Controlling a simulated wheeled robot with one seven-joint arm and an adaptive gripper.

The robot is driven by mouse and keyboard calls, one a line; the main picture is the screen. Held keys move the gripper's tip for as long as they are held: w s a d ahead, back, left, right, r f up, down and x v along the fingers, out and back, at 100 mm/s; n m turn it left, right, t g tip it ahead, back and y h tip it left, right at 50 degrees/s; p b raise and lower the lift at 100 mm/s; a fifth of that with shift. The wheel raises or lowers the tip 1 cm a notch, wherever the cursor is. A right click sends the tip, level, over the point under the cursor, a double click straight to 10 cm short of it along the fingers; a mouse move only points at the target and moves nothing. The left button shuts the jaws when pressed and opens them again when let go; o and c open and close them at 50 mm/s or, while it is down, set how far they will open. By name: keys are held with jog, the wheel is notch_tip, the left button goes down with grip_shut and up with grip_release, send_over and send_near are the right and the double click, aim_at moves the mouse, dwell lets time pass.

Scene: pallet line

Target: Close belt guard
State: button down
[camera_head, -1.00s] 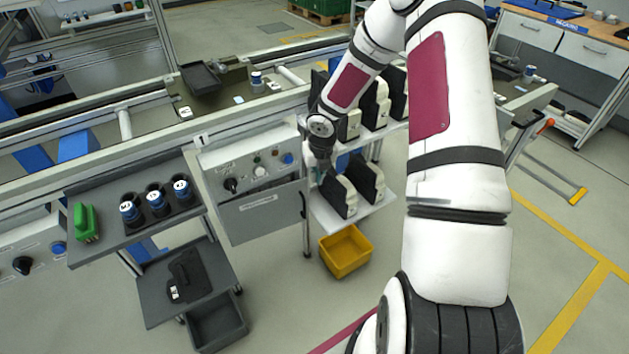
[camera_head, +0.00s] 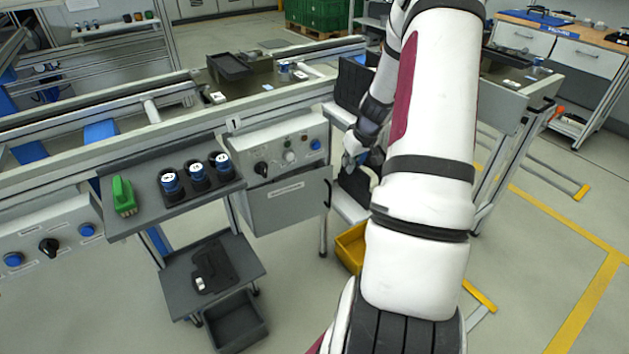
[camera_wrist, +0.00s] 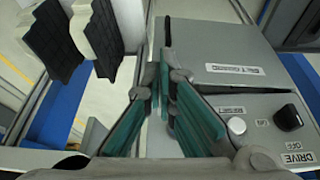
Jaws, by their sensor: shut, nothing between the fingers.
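The belt guard (camera_head: 288,205) is a grey labelled panel below the control box, with a dark handle (camera_head: 327,193) at its right edge. The guard (camera_wrist: 225,50) and its upright black handle (camera_wrist: 167,32) also show in the wrist view. I cannot tell whether the panel is fully flush. My gripper (camera_head: 350,162) is just right of the guard's handle side, partly hidden by my arm. In the wrist view my gripper (camera_wrist: 164,65) is shut and empty, its teal-padded fingertips close to the handle and the guard's edge. Contact is unclear.
The control box (camera_head: 285,147) with knobs sits above the guard. A shelf (camera_head: 347,208) with dark parts and a yellow bin (camera_head: 351,247) are to the right, partly behind my arm. A grey cart (camera_head: 140,212) with blue cans stands left. Floor in front is open.

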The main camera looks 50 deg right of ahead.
aim_at(330, 167)
jog(key=w+d+f+b, duration=0.1)
jog(key=w+d+f, duration=0.1)
jog(key=w+f, duration=0.5)
jog(key=shift+w+d+f+m, duration=0.15)
jog(key=shift+d+f+m, duration=0.15)
jog(key=shift+f, duration=0.8)
jog(key=w+b, duration=0.1)
jog(key=w+d+n+b, duration=0.1)
jog(key=w, duration=0.1)
jog(key=shift+d+f+b, duration=0.15)
jog(key=shift+d+b, duration=0.05)
jog(key=shift+b, duration=0.2)
jog(key=shift+w+d+r+n+b, duration=0.1)
jog(key=shift+w+d+n+b, duration=0.1)
jog(key=shift+w, duration=0.15)
jog(key=shift+w+d+r+n+b, duration=0.1)
jog(key=shift+w+n+b, duration=0.1)
jog(key=shift+w, duration=0.1)
